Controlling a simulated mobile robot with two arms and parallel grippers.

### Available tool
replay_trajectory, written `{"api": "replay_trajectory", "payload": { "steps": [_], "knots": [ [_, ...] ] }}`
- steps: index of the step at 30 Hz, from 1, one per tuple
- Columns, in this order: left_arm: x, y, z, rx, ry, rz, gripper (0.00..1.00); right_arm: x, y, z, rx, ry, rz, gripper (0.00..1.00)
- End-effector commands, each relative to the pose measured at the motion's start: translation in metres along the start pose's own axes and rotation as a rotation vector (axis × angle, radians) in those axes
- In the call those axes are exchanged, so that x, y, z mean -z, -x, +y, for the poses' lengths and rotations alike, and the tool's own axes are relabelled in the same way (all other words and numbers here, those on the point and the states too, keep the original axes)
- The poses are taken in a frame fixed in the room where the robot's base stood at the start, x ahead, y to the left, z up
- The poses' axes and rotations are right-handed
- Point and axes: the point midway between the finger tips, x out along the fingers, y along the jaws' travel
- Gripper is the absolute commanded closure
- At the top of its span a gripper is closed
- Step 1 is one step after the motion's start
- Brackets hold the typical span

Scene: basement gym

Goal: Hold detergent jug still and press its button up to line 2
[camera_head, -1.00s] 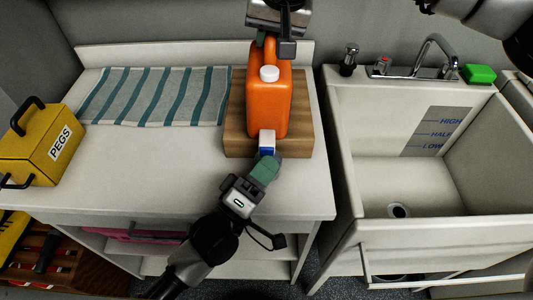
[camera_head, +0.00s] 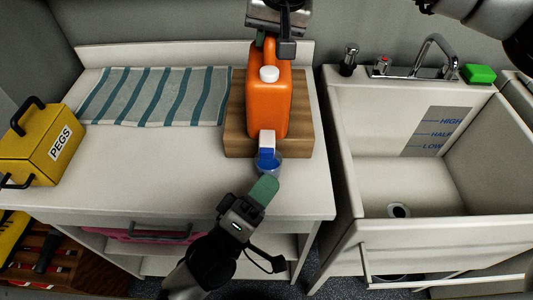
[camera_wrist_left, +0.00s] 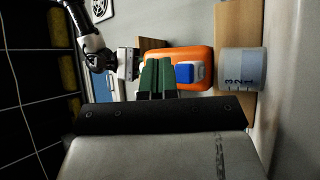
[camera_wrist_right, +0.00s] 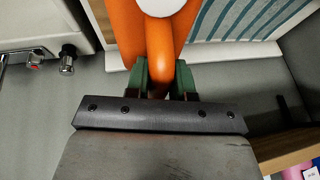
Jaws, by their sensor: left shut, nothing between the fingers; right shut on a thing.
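The orange detergent jug (camera_head: 275,105) lies with its white cap up on a wooden block (camera_head: 238,125). Its white spout with a blue button (camera_wrist_left: 184,73) faces the counter's front. A clear measuring cup (camera_head: 270,168) stands below the spout; its marks 1, 2 and 3 show on the cup in the left wrist view (camera_wrist_left: 241,72). I cannot tell the liquid level. My left gripper (camera_head: 264,190) is shut and empty, in front of the cup and apart from the button. My right gripper (camera_wrist_right: 160,78) is shut on the jug's handle at the back end.
A striped towel (camera_head: 155,96) lies left of the block. A yellow pegs box (camera_head: 42,145) stands at the counter's left edge. A sink (camera_head: 440,175) with a tap is on the right, with a green sponge (camera_head: 480,74) on its rim.

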Motion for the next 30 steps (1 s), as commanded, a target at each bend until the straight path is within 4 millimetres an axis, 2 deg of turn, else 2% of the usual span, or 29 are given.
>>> {"api": "replay_trajectory", "payload": {
  "steps": [10,30],
  "knots": [
    [-0.014,0.02,0.015,-0.001,0.001,0.001,1.0,0.0,0.0,0.0,0.001,-0.001,0.001,1.0],
    [-0.015,0.02,0.015,-0.001,0.0,0.001,1.0,0.001,0.0,0.0,0.001,-0.001,0.002,1.0]
  ]
}}
